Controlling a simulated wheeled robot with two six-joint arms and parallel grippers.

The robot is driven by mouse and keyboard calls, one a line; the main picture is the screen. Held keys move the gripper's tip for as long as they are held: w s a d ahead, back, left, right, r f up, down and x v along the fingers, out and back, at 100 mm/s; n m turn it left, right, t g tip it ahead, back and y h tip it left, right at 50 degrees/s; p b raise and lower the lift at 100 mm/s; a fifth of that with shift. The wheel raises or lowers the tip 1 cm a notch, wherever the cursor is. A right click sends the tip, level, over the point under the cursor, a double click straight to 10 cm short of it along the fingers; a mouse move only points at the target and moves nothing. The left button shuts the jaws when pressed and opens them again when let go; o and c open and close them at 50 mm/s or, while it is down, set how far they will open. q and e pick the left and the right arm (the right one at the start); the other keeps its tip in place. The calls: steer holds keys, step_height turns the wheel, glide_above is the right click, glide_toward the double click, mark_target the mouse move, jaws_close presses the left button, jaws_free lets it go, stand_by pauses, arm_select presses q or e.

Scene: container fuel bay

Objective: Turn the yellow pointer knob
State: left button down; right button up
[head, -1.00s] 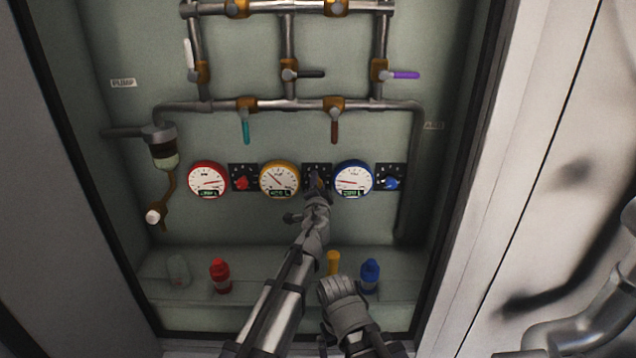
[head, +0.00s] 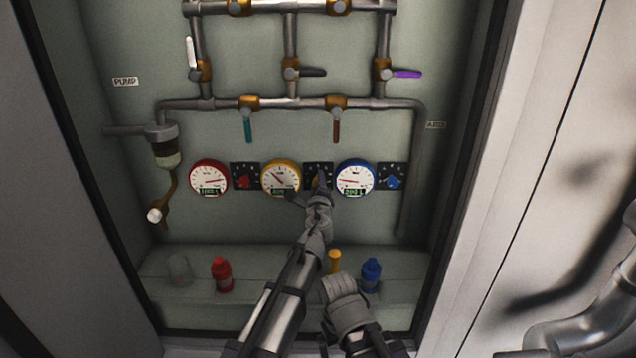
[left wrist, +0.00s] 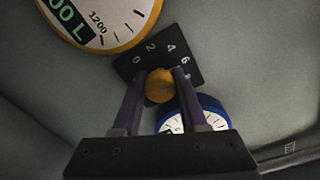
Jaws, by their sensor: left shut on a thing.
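The yellow pointer knob (left wrist: 159,86) sits on a black dial plate (left wrist: 150,52) with white numbers. My left gripper (left wrist: 158,88) has one finger on each side of the knob and is shut on it. In the head view my left gripper (head: 319,188) covers most of the knob, which lies between the yellow-rimmed gauge (head: 281,177) and the blue-rimmed gauge (head: 355,177). The knob's pointer direction is hard to read. My right gripper (head: 345,300) is low in the head view near the ledge; its fingertips cannot be made out.
A red knob (head: 243,181) and a blue knob (head: 393,182) sit on plates to either side. Pipes with coloured valve levers run above. Red (head: 221,275), yellow (head: 335,262) and blue (head: 371,273) items stand on the ledge below.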

arm_select(q)
steer(key=shift+w+d+m, duration=0.1)
steer(key=shift+d+m, duration=0.05)
steer(key=shift+m, duration=1.05)
steer(key=shift+d+m, duration=0.1)
steer(key=shift+m, duration=0.2)
steer(key=shift+c, duration=2.3)
jaws_free()
steer(key=s, duration=0.8)
steer(key=shift+r, duration=0.3)
